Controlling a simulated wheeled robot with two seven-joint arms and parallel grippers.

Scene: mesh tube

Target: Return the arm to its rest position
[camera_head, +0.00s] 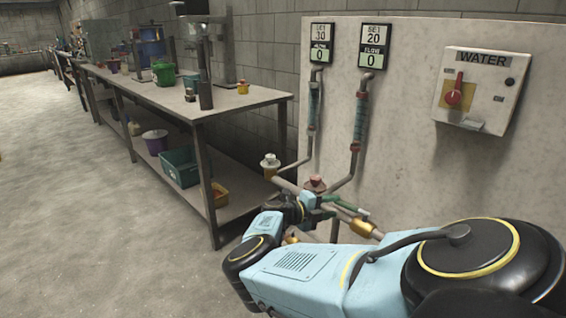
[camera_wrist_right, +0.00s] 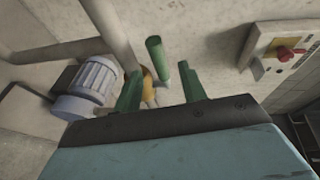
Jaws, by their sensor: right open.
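My right arm (camera_head: 310,275) reaches from the lower right toward the pipes by the wall panel. My right gripper (camera_head: 318,207) is beside the pipework, partly hidden by its own wrist. In the right wrist view my right gripper (camera_wrist_right: 162,88) shows two green fingers spread apart. A green handle (camera_wrist_right: 156,58) stands just beyond the gap between them, and nothing is seen clamped. I cannot tell whether the fingers touch it. My left gripper is not in view.
The wall panel (camera_head: 415,130) carries two gauges (camera_head: 346,47) and a water switch box (camera_head: 480,88) with a red knob. A long workbench (camera_head: 230,103) stands to the left. A grey motor (camera_wrist_right: 92,83) sits beside the pipes. The concrete floor (camera_head: 80,210) is clear.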

